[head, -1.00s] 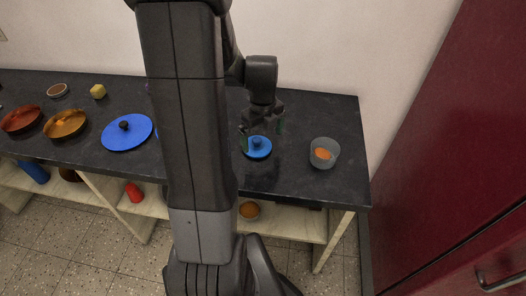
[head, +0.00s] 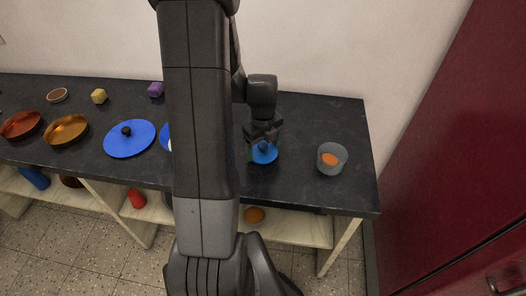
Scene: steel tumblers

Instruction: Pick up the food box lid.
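A small round blue lid (head: 264,156) with a blue knob lies on the dark countertop, right of my arm. It looks like the food box lid. My gripper (head: 264,146) is directly over it, pointing down, with its fingers apart on either side of the knob. No closing on the knob shows, and the gripper partly covers the lid. A grey translucent container (head: 333,160) with orange food inside stands open to the right of the lid; it may be the food box.
My arm hides the counter's middle. A red cabinet (head: 455,150) stands at right.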

